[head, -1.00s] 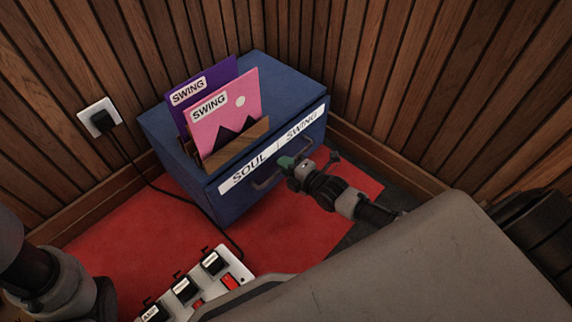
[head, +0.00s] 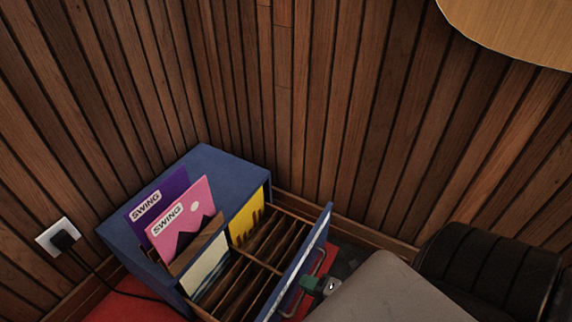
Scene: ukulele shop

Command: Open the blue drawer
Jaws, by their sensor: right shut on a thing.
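The blue drawer (head: 307,262) is pulled well out of its blue cabinet (head: 220,160) in the corner. Wooden dividers show inside it, with a yellow sleeve and a pale sleeve near the back. My right gripper (head: 311,285) is shut on the metal handle (head: 321,262) on the drawer's front. My own body hides much of the right arm. My left gripper is not in view.
A purple sleeve (head: 141,212) and a pink sleeve (head: 185,220) marked SWING stand in a wooden holder on the cabinet. A wall socket (head: 58,236) with a plugged cable is at left. Slatted wood walls close in the corner. A round wooden thing (head: 515,28) is at top right.

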